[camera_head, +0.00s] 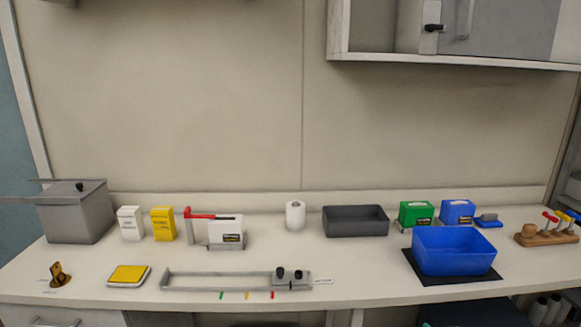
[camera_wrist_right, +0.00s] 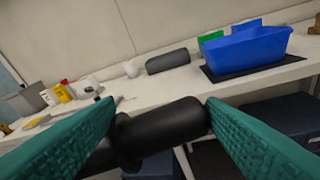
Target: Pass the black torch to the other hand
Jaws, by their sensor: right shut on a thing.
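The black torch (camera_wrist_right: 160,127) is a dark cylinder in the right wrist view, lying crosswise between the two teal fingers of my right gripper (camera_wrist_right: 158,122). The right gripper is shut on it and holds it in front of the bench edge. Part of the torch's left end is hidden behind the left finger. Neither gripper nor the torch shows in the head view. My left gripper is not clearly visible in either view.
The bench (camera_head: 365,275) carries a blue bin (camera_head: 453,250) on a black mat, a dark grey tray (camera_head: 355,221), a grey lidded box (camera_head: 75,212), small cartons and a metal rail (camera_head: 220,282). A wall cabinet (camera_head: 455,30) hangs upper right.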

